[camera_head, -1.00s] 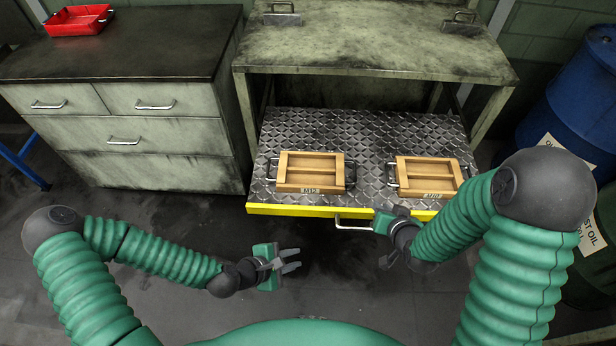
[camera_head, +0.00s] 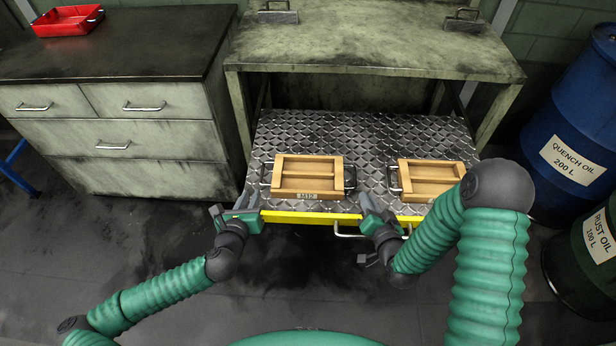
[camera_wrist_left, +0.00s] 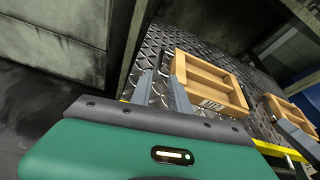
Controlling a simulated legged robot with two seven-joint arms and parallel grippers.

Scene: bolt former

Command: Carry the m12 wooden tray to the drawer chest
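The M12 wooden tray (camera_head: 307,195) lies on the diamond-plate shelf, a metal handle at each end; it also shows in the left wrist view (camera_wrist_left: 222,103). My left gripper (camera_head: 230,207) is open and empty at the shelf's front left edge, left of and in front of the tray. Its two spread fingers (camera_wrist_left: 163,90) point toward the tray's left end in the left wrist view. My right gripper (camera_head: 378,207) appears open at the shelf front, right of the tray's right handle and not touching it. The drawer chest (camera_head: 125,134) stands at the left.
A second wooden tray (camera_head: 430,190) lies to the right on the diamond-plate shelf (camera_head: 365,140), partly behind my right arm. A red bin (camera_head: 68,22) sits at the chest top's back left; the rest of that top is clear. A blue drum (camera_head: 572,130) stands at the right.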

